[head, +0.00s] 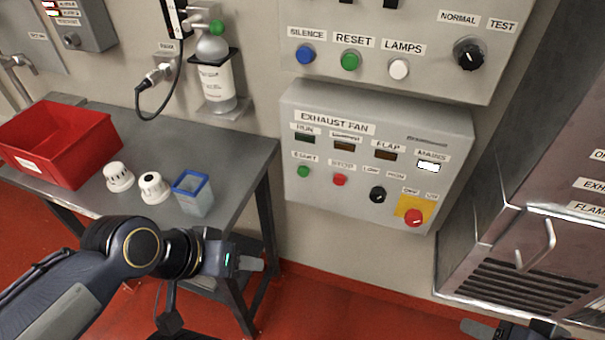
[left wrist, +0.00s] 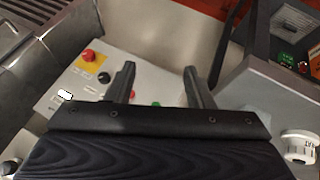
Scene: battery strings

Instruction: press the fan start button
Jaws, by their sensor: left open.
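The exhaust fan panel (head: 336,205) is a grey wall box. Its green start button (head: 303,172) sits at the lower left, under a label, beside the red stop button (head: 340,180). In the left wrist view the green button (left wrist: 156,104) shows low between the fingers, partly cut off by the gripper body. My left gripper (head: 262,264) is open and empty, below and left of the panel, apart from it; its fingers also show in the left wrist view (left wrist: 160,70). My right gripper (head: 510,330) shows only in part at the bottom edge; its jaws are unclear.
A black knob (head: 377,194) and a red knob on yellow (head: 414,217) are on the same panel. Another green button (head: 350,60) is on the panel above. A steel table (head: 240,150) at left bears a red bin (head: 62,150), white detectors and a blue-rimmed cup (head: 194,198).

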